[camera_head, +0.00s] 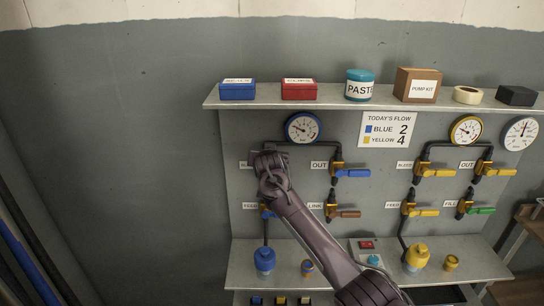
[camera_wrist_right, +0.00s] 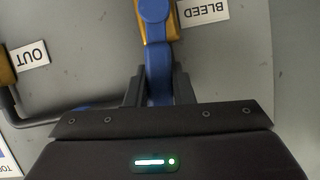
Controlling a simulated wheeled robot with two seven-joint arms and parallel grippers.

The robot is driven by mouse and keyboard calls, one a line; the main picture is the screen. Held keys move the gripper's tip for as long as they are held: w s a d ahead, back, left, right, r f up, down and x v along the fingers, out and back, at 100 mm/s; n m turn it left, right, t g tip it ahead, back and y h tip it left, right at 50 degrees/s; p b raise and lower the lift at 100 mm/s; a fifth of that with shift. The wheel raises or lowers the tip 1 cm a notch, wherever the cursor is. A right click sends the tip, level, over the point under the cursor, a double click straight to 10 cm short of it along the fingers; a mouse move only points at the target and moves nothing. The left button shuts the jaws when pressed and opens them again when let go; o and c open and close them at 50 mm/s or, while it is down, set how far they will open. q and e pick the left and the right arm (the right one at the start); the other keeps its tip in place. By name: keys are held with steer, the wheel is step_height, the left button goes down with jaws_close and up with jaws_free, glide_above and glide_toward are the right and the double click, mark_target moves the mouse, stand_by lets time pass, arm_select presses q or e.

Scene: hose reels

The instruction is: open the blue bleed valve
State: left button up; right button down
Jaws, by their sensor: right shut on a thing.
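The blue bleed valve shows in the right wrist view: its blue lever (camera_wrist_right: 157,62) runs from the brass body (camera_wrist_right: 142,18) down between my right gripper's fingers (camera_wrist_right: 157,92). The BLEED label (camera_wrist_right: 203,10) beside it appears upside down there. My right gripper (camera_head: 262,160) is shut on the lever; in the head view the gripper and wrist hide the valve and most of its label. The lever's far end is hidden in the gripper. My left gripper is not in view.
The blue OUT valve (camera_head: 350,173) sits right of my right gripper, with the blue gauge (camera_head: 302,127) above. The LINK valve (camera_head: 345,213) is below, beside my forearm. The upper shelf (camera_head: 335,101) holds boxes and a paste tub.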

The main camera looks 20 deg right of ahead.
steer(key=shift+w+a+n+h, duration=0.15)
steer(key=shift+a+n+h, duration=0.25)
steer(key=shift+a+n, duration=0.1)
stand_by(0.3)
steer(key=c, duration=1.2)
jaws_free()
steer(key=shift+c, duration=0.2)
steer(key=b+v, duration=0.2)
steer(key=v, duration=0.5)
steer(key=shift+s+r, duration=0.2)
steer(key=shift+s, duration=0.1)
steer(key=shift+a, duration=0.15)
